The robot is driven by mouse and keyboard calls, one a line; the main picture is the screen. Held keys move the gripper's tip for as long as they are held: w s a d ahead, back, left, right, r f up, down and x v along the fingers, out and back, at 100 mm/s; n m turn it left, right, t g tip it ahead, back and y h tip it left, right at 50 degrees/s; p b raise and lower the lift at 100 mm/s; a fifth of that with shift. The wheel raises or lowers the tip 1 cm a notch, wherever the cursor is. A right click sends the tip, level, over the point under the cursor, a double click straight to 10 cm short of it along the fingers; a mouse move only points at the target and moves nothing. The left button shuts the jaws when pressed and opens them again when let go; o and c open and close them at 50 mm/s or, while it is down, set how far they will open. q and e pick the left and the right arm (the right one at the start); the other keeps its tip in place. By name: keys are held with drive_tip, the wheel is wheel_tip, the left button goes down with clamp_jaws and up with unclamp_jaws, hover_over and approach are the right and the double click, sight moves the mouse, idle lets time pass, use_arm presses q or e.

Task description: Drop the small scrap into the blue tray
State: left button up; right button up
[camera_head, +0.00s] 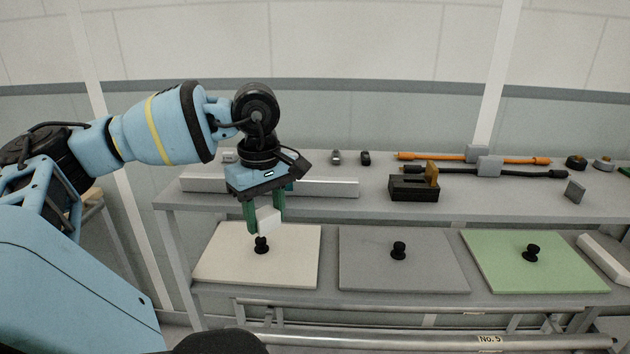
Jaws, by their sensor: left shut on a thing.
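My left gripper (265,214), with green fingers pointing down, is shut on a small white block (268,221), which could be the small scrap. It holds the block over the rear part of the white panel, behind the panel's black knob (261,245). How high the block is above the panel is hard to tell. No blue tray shows in this view. My right gripper is not in view.
A white panel (225,260), a grey panel (360,275) and a green panel (500,270), each with a black knob, lie side by side on the lower shelf. The upper shelf behind holds a black block (412,192), an orange rod (520,159) and a long light bar (330,188).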

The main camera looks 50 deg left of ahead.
use_arm(q)
drive_tip(key=w+d+f+m, duration=0.5)
drive_tip(key=d+f+m, duration=0.4)
drive_tip(key=d, duration=0.3)
drive_tip(key=w+d+m, duration=0.3)
drive_tip(key=d+m, duration=0.7)
drive_tip(key=d, duration=0.5)
drive_tip(key=shift+f, duration=0.45)
